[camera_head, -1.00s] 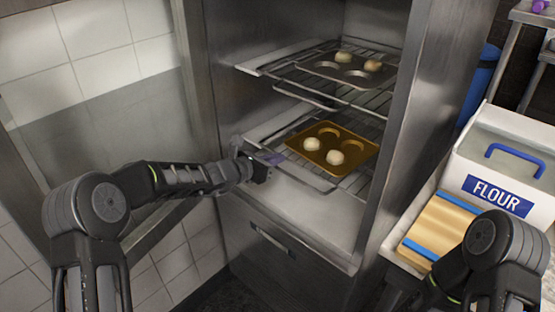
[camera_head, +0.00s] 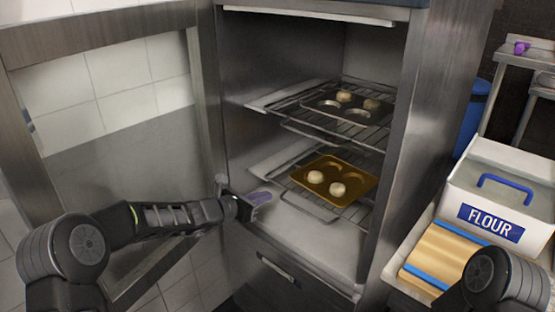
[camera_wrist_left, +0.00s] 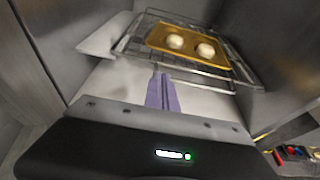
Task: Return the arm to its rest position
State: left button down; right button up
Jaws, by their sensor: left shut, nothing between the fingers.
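My left gripper (camera_head: 259,198) reaches in from the left, at the open front of the steel oven cabinet (camera_head: 300,250). Its purple fingers are together and empty, just in front of and left of the lower rack. In the left wrist view the shut fingers (camera_wrist_left: 161,92) point toward the lower rack. The gold tray (camera_head: 345,190) with two dough balls (camera_head: 337,189) rests on that rack. My right arm's rounded joint shows at the bottom right, but its gripper is out of view.
A dark tray (camera_head: 357,113) with two dough balls sits on the upper rack (camera_head: 290,105). The open door (camera_head: 30,45) stands at the left, close to my left arm. A white flour bin (camera_head: 520,190) and a wooden board (camera_head: 452,262) are at the right.

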pick_arm(q)
jog(key=s+a+f+m+g+y, duration=0.1)
jog(key=s+f+m+g+y, duration=0.15)
jog(key=s+f+m, duration=0.75)
jog(key=s+f+m+g+y, duration=0.3)
jog(key=s+f, duration=0.5)
jog(key=f, duration=0.6)
jog(key=s+d+f+m+g, duration=0.1)
jog(key=s+f+m, duration=0.2)
jog(key=s, duration=0.6)
jog(key=s+d+f+m+g, duration=0.2)
jog(key=s+m, duration=0.4)
jog(key=s, duration=0.4)
jog(key=s+d+f+m+g+h, duration=0.1)
jog(key=s+d+f+m+g, duration=0.1)
jog(key=s, duration=0.7)
jog(key=f+m, duration=0.1)
jog(key=m, duration=0.1)
jog(key=shift+s+f+m, duration=0.4)
